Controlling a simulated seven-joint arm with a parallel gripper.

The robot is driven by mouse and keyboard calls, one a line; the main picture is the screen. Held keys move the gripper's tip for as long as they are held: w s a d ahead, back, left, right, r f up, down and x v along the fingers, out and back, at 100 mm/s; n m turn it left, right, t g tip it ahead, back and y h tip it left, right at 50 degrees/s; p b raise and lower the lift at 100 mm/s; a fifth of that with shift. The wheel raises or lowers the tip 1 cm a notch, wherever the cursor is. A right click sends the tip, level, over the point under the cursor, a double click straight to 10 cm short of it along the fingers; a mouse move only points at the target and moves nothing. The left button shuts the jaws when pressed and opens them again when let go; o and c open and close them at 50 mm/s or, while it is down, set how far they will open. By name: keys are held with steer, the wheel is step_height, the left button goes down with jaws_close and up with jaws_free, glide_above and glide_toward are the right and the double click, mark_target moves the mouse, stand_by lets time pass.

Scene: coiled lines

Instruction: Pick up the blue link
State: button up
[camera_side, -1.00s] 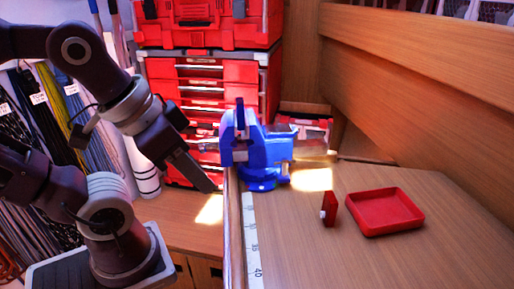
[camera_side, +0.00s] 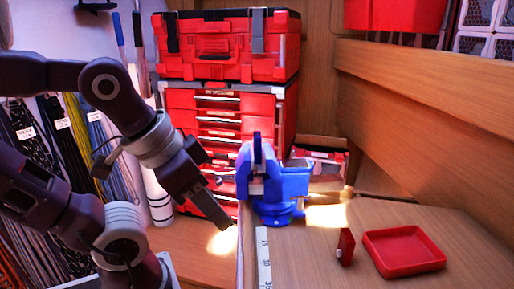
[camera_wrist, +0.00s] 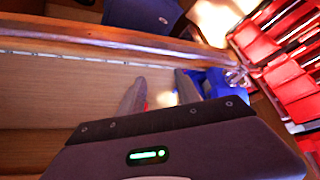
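The blue vise (camera_side: 275,185) is clamped at the bench's left edge in the side view. A darker blue upright piece (camera_side: 257,150) stands at its jaws; I cannot tell whether this is the blue link or part of the vise. My gripper (camera_side: 226,222) points down, left of the vise and apart from it, near the bench edge. In the wrist view my gripper's two fingers (camera_wrist: 161,82) are apart with nothing held between them. Part of the blue vise (camera_wrist: 211,84) shows beside the right finger, which partly hides it.
A red tray (camera_side: 404,268) and a small red upright block (camera_side: 346,247) are on the bench, right of the vise. A red toolbox (camera_side: 225,45) tops a red drawer cabinet (camera_side: 228,125) behind. A ruler strip (camera_side: 264,258) runs along the bench edge. The bench front is clear.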

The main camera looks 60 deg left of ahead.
step_height(320, 180, up, 12)
steer(key=m+y, duration=1.2)
steer(key=m, duration=1.2)
glide_above(258, 138)
steer(key=s+d, duration=0.2)
steer(key=d, duration=0.3)
steer(key=shift+n, duration=0.4)
steer(key=w+a+f, duration=0.1)
steer(key=a+f, duration=0.1)
steer(key=w+a+f, duration=0.1)
steer(key=a+f, duration=0.1)
steer(key=f, duration=0.1)
steer(key=a+f, duration=0.2)
steer(key=shift+w+a+f, duration=0.4)
jaws_close()
